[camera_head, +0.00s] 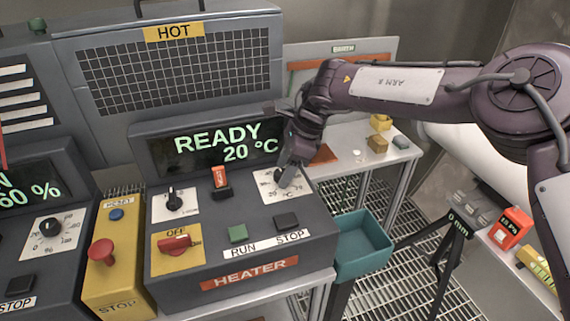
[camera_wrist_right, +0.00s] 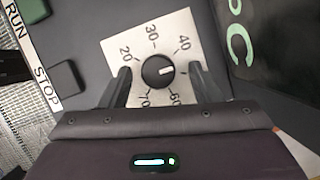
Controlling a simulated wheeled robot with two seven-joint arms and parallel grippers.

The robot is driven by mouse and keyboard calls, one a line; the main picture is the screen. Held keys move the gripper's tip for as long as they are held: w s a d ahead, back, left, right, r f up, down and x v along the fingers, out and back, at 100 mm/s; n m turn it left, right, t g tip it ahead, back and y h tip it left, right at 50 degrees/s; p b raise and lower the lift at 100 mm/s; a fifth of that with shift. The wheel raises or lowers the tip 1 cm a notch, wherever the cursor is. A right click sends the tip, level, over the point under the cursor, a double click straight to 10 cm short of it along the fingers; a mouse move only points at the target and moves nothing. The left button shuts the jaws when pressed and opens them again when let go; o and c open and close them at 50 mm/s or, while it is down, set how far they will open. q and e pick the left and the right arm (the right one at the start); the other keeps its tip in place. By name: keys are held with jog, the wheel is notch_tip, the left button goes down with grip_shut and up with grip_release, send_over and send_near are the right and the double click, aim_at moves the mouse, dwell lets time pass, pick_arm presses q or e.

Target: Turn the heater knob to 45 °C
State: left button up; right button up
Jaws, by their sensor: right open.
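The heater panel (camera_head: 222,262) has a black display reading READY 20 °C (camera_head: 228,140). Its black temperature knob (camera_wrist_right: 158,71) sits on a white dial plate (camera_wrist_right: 118,44) marked in tens; 20, 30, 40, 60 and 70 can be read. The white pointer line on the knob points right in the wrist view, between 40 and 60; the mark there is hidden by a finger. My right gripper (camera_wrist_right: 164,87) is open, one finger on each side of the knob, with gaps visible. In the head view the right gripper (camera_head: 287,172) covers much of the knob. My left gripper is not in view.
On the heater are a black selector (camera_head: 174,200), a red switch (camera_head: 220,178), a red OFF knob (camera_head: 175,244), and green RUN (camera_head: 238,233) and black STOP (camera_head: 287,220) buttons. A yellow stop box (camera_head: 118,262) stands left. A teal bin (camera_head: 362,243) is at right.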

jog(key=shift+s, duration=0.1)
jog(key=shift+c, duration=0.8)
jog(key=c, duration=0.8)
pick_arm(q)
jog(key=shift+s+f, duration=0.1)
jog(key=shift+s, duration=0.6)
pick_arm(e)
jog(key=shift+c, duration=0.2)
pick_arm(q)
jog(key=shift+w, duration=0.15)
